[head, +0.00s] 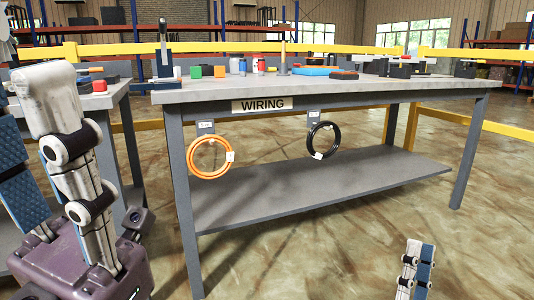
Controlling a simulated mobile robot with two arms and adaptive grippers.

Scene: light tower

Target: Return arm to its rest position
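My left gripper (52,98) is large and close at the left edge. My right gripper (417,258) shows at the bottom right, with pale and blue finger parts pointing up over bare floor. Its lower part is out of frame, and I cannot tell whether it is open. I see nothing held in either, and the right one is apart from the table.
A grey table (405,88) marked WIRING (262,105) carries several small items. An orange coil (191,158) and a black coil (310,140) hang from its front, above a low shelf (290,190). Yellow rails (482,122) stand behind. Floor (330,255) in front is clear.

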